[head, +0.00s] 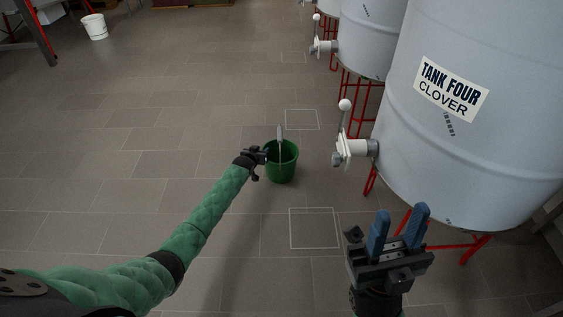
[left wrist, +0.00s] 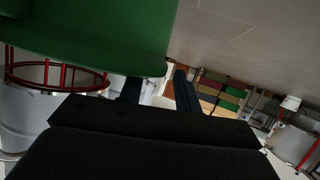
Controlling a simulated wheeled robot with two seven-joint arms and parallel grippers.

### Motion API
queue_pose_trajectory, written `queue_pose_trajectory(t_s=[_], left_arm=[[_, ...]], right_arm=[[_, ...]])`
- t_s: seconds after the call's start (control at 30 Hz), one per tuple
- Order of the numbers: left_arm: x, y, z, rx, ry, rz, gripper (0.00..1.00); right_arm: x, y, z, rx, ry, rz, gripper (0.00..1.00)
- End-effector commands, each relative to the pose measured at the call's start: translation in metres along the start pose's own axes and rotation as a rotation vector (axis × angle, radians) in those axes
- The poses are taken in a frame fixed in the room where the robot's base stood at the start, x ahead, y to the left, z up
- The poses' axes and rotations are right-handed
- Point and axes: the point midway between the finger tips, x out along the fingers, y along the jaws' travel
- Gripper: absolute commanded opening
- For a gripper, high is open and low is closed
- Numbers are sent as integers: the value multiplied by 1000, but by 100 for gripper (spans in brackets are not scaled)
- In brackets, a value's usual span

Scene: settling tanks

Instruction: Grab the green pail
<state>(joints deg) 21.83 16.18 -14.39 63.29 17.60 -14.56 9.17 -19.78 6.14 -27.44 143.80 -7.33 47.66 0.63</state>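The green pail (head: 283,172) stands upright on the tiled floor, with a small grey upright piece (head: 281,131) at its far rim. My left gripper (head: 265,155) is at the pail's left side, close to its rim. In the left wrist view the pail (left wrist: 85,35) fills the upper left. The left fingers (left wrist: 157,92) are spread apart, and the pail hides the tip of one of them. Whether they touch it I cannot tell. My right gripper (head: 398,230) is open and empty, in front of the tank at the right.
A large grey tank (head: 440,130) labelled "TANK FOUR CLOVER" stands right of the pail on red legs, its white valve (head: 352,148) sticking out. More tanks stand behind. A white bucket (head: 95,26) is far left. The floor left of the pail is clear.

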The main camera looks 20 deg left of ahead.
Motion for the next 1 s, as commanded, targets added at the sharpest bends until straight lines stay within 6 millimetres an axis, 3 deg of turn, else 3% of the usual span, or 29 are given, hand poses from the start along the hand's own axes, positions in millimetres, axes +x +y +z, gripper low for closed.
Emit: queue_pose_trajectory(t_s=[0.37, 0.57, 1.0], left_arm=[[2, 0, 1, 0, 0, 0, 33], [2, 0, 2, 0, 0, 0, 0], [2, -1, 2, 0, -1, 0, 0]], right_arm=[[-12, 1, 1, -4, -32, 4, 36], [-11, 1, 1, -3, -28, 0, 36], [-10, 0, 1, -2, -28, 1, 36]])
